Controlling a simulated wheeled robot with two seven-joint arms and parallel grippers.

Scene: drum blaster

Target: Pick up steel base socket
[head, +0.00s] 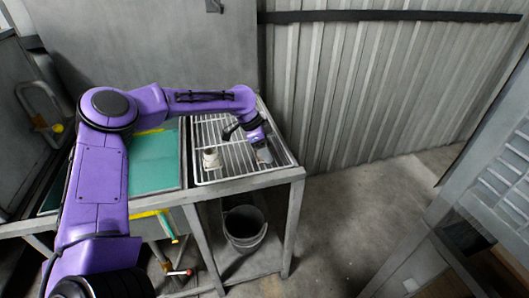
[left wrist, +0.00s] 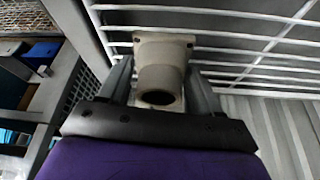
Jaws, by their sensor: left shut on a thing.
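My left gripper (head: 263,154) is at the right part of the white wire rack, low over its bars. In the left wrist view, my left gripper (left wrist: 160,85) is shut on a pale base socket (left wrist: 162,62), with a finger on each side. The socket has a square flange with corner holes and a round hollow tube. In the head view the held socket is mostly hidden by the gripper. A second pale socket-like piece (head: 211,159) stands on the rack to the left of the gripper. My right gripper is not in view.
The wire rack (head: 228,172) sits in a grey metal table frame, beside a green surface (head: 153,172) on the left. A bucket (head: 244,228) stands on the lower shelf. A corrugated wall (head: 380,90) rises behind. Floor to the right is clear.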

